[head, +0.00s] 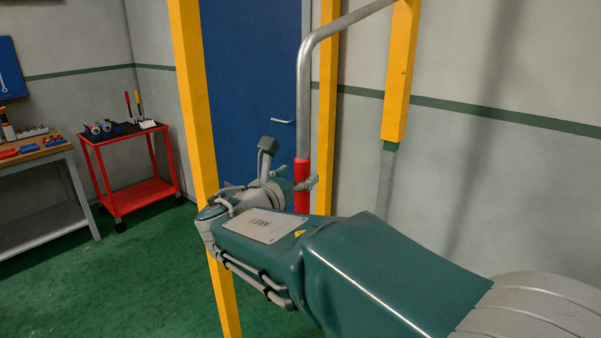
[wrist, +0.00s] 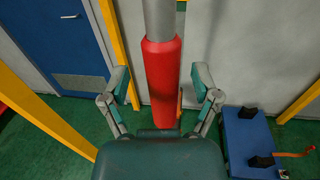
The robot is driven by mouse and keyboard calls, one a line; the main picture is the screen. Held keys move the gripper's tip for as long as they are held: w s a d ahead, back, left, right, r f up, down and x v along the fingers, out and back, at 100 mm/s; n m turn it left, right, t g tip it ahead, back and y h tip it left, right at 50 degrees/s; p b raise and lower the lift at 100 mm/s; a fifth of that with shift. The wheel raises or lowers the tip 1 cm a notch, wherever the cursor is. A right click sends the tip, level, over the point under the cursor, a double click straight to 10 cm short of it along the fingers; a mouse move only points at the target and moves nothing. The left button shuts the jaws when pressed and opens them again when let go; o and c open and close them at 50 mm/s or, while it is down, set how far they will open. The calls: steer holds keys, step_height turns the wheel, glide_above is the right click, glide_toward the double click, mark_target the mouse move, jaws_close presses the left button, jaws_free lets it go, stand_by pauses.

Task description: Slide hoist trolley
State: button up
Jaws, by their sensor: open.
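A grey bent tube (head: 303,90) hangs down from the top of the head view and ends in a red grip (head: 302,178). The trolley it may belong to is out of the picture. In the wrist view the red grip (wrist: 162,85) stands upright in the middle, with the grey tube (wrist: 160,20) above it. My gripper (wrist: 161,82) is open, one finger on each side of the grip, with visible gaps on both sides. Whether the grip is fully between the fingertips in depth I cannot tell. In the head view my gripper (head: 297,185) is partly hidden by my wrist.
Yellow posts (head: 196,130) stand left of and behind the tube. A blue door (head: 250,90) and grey wall lie behind. A red cart (head: 128,165) and a workbench (head: 40,160) stand at left. A blue-topped stand (wrist: 248,135) is at right in the wrist view.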

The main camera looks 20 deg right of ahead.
steer(key=shift+w+d, duration=0.5)
steer(key=shift+d, duration=0.05)
jaws_close()
